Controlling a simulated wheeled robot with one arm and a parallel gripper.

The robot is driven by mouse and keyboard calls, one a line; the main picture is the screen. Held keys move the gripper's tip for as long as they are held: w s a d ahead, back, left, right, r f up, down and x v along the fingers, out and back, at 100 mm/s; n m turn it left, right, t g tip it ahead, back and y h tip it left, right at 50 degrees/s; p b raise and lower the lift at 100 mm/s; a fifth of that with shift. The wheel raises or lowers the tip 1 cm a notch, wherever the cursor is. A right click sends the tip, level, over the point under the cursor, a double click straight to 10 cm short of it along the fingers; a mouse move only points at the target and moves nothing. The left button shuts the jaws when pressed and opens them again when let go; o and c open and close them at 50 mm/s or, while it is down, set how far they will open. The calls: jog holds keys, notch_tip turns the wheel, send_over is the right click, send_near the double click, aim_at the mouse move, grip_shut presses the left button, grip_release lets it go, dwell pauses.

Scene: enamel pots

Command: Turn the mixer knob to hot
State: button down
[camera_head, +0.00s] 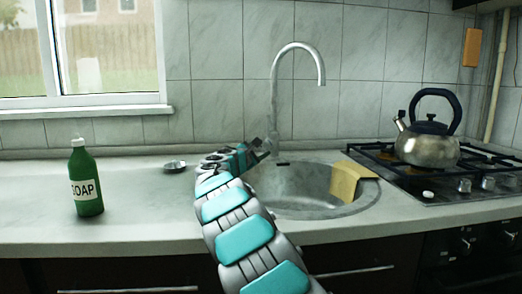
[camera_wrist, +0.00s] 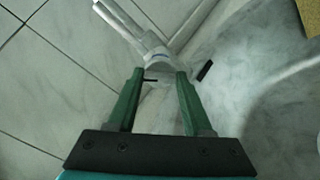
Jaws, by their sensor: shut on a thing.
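The tap (camera_head: 274,95) is a tall pale metal gooseneck behind the sink. My gripper (camera_head: 266,147) reaches the tap's lower part from the left. In the wrist view, the two green fingers of my gripper (camera_wrist: 161,74) are shut on the pale mixer knob (camera_wrist: 160,66) at the tap's base, one finger on each side. A small blue mark shows on the pale part just beyond the fingertips. A thin dark bar shows between the fingers. In the head view, my gripper hides most of the knob, and I cannot tell its exact angle.
The sink (camera_head: 262,190) lies right of my gripper, with a yellow cloth or sponge (camera_head: 346,180) at its right rim. A kettle (camera_head: 428,146) stands on the hob (camera_head: 480,190). A green soap bottle (camera_head: 85,185) and a small metal dish (camera_head: 174,165) stand left. The left counter is mostly clear.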

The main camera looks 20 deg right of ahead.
dwell(0.4)
jog(key=shift+c, duration=1.6)
grip_release()
jog(key=shift+a, duration=0.1)
jog(key=b+v, duration=0.1)
jog(key=v, duration=0.6)
jog(key=shift+s+a, duration=0.2)
